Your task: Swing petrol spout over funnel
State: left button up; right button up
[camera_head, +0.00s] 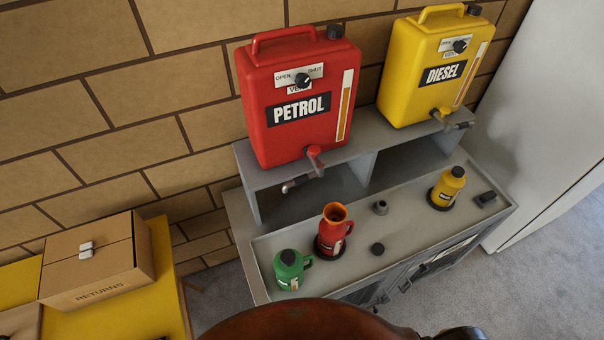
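The red petrol can (268,136) stands on the raised grey shelf, with a round vent knob (303,80) between OPEN and SHUT marks; its setting is too small to tell. Below its label, a red tap (314,153) carries a grey petrol spout (300,182). The spout points down-left in the picture, its tip left of the funnel. The orange funnel (336,212) sits in the mouth of a red jug (331,236), which stands upright on a dark round base on the lower bench top. Neither of my grippers is in view.
A yellow diesel can (415,83) with its own spout (458,125) stands to the right. A green jug (288,270), yellow bottle (447,187), grey fitting (380,208) and dark cap (377,249) are on the bench top (411,225). A cardboard box (95,262) is at left.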

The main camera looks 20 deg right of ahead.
aim_at(305, 177)
jog(key=z, duration=1.9)
jog(key=k, duration=0.8)
jog(key=u, duration=1.35)
jog(key=i, duration=0.5)
jog(key=u, duration=0.05)
